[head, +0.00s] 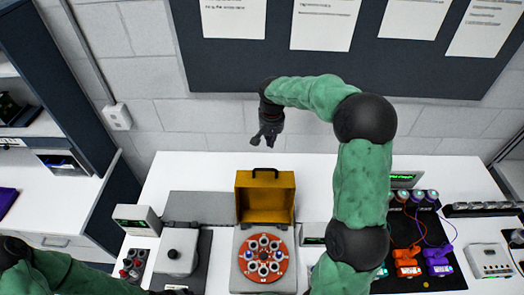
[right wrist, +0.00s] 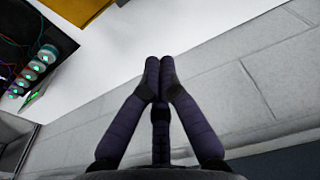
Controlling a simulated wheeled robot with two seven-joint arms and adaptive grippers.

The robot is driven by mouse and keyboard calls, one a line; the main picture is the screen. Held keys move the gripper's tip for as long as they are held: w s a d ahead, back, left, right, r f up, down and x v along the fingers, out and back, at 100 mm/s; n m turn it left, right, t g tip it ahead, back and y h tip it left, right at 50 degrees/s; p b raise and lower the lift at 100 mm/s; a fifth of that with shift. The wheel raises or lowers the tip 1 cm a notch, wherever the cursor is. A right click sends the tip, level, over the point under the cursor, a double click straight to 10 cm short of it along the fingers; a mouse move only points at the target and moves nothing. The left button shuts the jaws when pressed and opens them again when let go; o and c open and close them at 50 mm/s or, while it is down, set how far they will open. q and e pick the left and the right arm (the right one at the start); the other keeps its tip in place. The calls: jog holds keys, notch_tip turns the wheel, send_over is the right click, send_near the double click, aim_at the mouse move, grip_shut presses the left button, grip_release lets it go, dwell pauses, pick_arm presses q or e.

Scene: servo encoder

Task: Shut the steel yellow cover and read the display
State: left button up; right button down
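The yellow cover (head: 265,197) stands open and raised at the back of a grey housing, its dark handle on the top edge. In front of it a red-orange disc (head: 264,259) with a ring of round parts lies exposed. A small display unit (head: 312,235) sits right of the housing, partly hidden by my right arm; its reading is illegible. My right gripper (head: 267,140) hangs behind and above the cover, apart from it. In the right wrist view its fingertips (right wrist: 158,75) are together with nothing between them.
Right are another green display (head: 403,179), wired red and purple connectors (head: 407,262) and a white device (head: 489,260). The wall is close behind the bench.

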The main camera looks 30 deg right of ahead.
pick_arm(q)
jog(key=shift+s+r, duration=0.1)
jog(key=shift+s, duration=0.15)
jog(key=shift+s+r+p, duration=0.1)
jog(key=shift+r+p, duration=0.45)
jog(key=shift+p, duration=0.05)
jog(key=shift+r+p, duration=0.4)
jog(key=shift+r, duration=0.1)
pick_arm(e)
jog(key=s+a+f, duration=0.1)
jog(key=s+f, duration=0.2)
jog(key=f, duration=0.5)
jog(key=shift+a+f, duration=0.25)
jog(key=shift+f, duration=0.1)
jog(key=shift+s, duration=0.1)
